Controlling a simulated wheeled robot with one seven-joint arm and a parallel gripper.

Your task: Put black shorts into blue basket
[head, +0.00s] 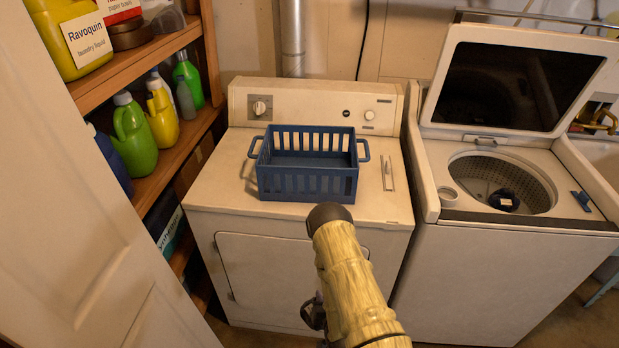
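The blue basket (307,184) stands upright on top of the closed white dryer, with slatted sides and a handle at each end. It looks empty. A small dark bundle (505,201) lies inside the open washer drum at the right; it may be the black shorts, but its shape is too small to tell. My arm rises at bottom centre, in front of the dryer. A dark part (314,313) beside it may be my gripper, mostly hidden behind the arm, so its fingers do not show. It is well below the basket and apart from the drum.
The washer (500,270) has its lid (515,80) raised. A small blue object (581,200) lies on its right rim. Wooden shelves (150,60) with several detergent bottles stand at left, behind a white door (80,220). A thin pale item (387,173) lies right of the basket.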

